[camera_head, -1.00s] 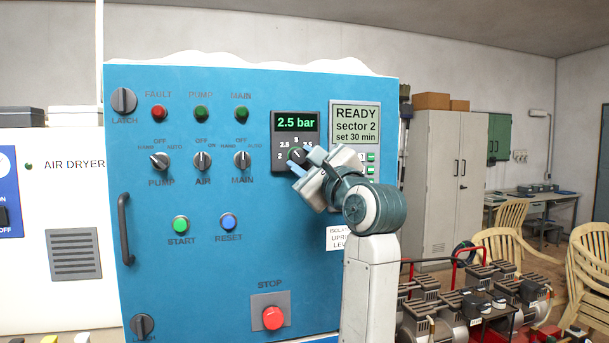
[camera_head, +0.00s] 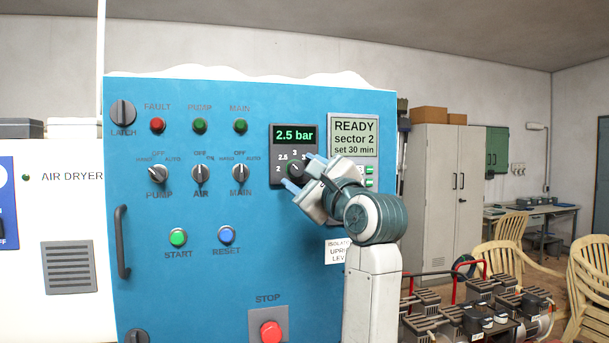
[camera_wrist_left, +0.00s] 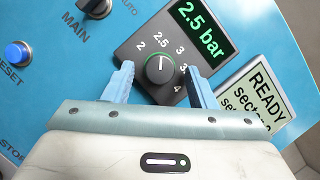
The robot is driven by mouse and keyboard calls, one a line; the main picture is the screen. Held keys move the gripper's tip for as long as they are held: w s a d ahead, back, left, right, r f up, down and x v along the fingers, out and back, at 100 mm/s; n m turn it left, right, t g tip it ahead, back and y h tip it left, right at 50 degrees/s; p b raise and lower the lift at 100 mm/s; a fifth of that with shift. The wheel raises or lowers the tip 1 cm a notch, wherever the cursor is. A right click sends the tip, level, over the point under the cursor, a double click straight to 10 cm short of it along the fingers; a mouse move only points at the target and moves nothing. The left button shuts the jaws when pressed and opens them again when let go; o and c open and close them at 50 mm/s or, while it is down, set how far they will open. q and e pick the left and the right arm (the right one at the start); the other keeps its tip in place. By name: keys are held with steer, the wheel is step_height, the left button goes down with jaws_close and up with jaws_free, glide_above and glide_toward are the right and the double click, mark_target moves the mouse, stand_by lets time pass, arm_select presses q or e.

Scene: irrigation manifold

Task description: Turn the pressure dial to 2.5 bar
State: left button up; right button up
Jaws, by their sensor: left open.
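The pressure dial (camera_head: 295,169) is a round black knob on a dark panel of the blue cabinet. Its display (camera_head: 294,134) reads 2.5 bar in green. In the left wrist view the dial (camera_wrist_left: 160,68) has a white pointer line aimed at the printed 2.5 mark. My left gripper (camera_head: 304,172) is open with blue fingertips, just in front of the dial. In the left wrist view the fingers (camera_wrist_left: 160,70) stand on either side of the knob with a gap to it. My right gripper is not in view.
A READY screen (camera_head: 353,138) with small green buttons sits right of the dial. Selector switches (camera_head: 200,174), a green start button (camera_head: 178,237), a blue reset button (camera_head: 227,235) and a red stop button (camera_head: 271,332) share the cabinet door. Pumps (camera_head: 470,310) stand at the lower right.

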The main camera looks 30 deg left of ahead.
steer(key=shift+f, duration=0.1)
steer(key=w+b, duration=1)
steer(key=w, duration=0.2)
arm_select(q)
steer(key=b+v, duration=0.4)
steer(key=v, duration=0.6)
steer(key=shift+s+d+b, duration=0.15)
steer(key=shift+d+b, duration=0.15)
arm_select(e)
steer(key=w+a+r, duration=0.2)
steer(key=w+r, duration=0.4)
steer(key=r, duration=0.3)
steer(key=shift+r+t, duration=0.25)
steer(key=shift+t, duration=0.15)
arm_select(q)
steer(key=shift+f, duration=0.15)
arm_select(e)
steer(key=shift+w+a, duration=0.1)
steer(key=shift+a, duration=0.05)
